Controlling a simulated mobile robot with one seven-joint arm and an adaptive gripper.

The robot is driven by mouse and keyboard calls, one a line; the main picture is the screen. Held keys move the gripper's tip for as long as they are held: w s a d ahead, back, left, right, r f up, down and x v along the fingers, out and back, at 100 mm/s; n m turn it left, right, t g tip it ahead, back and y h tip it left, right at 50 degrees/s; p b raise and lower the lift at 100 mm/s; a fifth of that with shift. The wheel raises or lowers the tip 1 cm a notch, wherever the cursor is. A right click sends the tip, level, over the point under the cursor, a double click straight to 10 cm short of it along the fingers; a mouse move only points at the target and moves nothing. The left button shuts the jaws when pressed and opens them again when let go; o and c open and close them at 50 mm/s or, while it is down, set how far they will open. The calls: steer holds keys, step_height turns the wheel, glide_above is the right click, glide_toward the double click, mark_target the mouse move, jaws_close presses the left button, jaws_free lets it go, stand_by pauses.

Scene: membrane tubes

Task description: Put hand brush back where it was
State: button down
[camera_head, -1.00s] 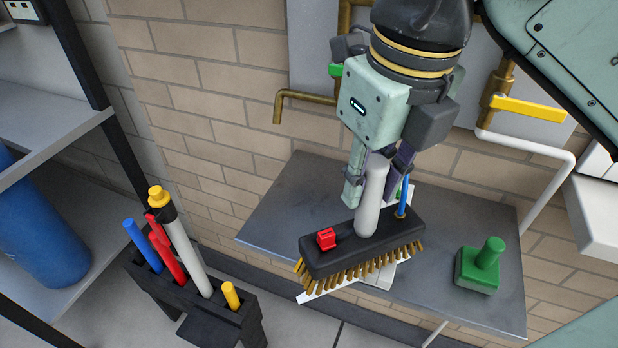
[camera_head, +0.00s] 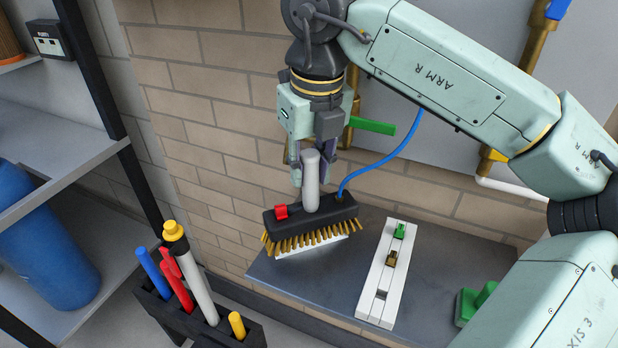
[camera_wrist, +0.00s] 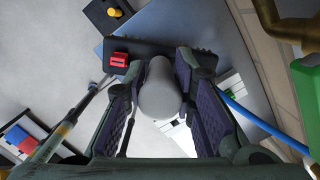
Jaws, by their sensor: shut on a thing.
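The hand brush (camera_head: 328,219) has a black block, tan bristles, a grey upright handle, a red part on its left and a blue hose at its right end. My gripper (camera_head: 310,172) is shut on the grey handle, which also shows between the fingers in the wrist view (camera_wrist: 160,90). The brush hangs upright, bristles down, over the left part of the grey shelf (camera_head: 340,285). A white piece shows partly under the bristles. I cannot tell whether the bristles touch anything.
A white rail (camera_head: 377,300) with green and brown parts lies on the shelf, right of the brush. A green handled block (camera_head: 470,303) is further right, partly hidden by my arm. A black rack (camera_head: 170,312) with coloured tubes stands at lower left. A brick wall is behind.

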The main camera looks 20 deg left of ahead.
mark_target(309, 184)
steer(key=shift+f+p, duration=0.4)
steer(key=shift+f, duration=1.3)
steer(key=c, duration=1.3)
jaws_free()
steer(key=shift+c, duration=0.2)
steer(key=r, duration=0.4)
steer(key=d+r+b, duration=0.1)
steer(key=r, duration=0.3)
steer(key=s+r, duration=0.1)
steer(key=r, duration=0.3)
steer(key=shift+d+b, duration=0.15)
steer(key=shift+b, duration=0.15)
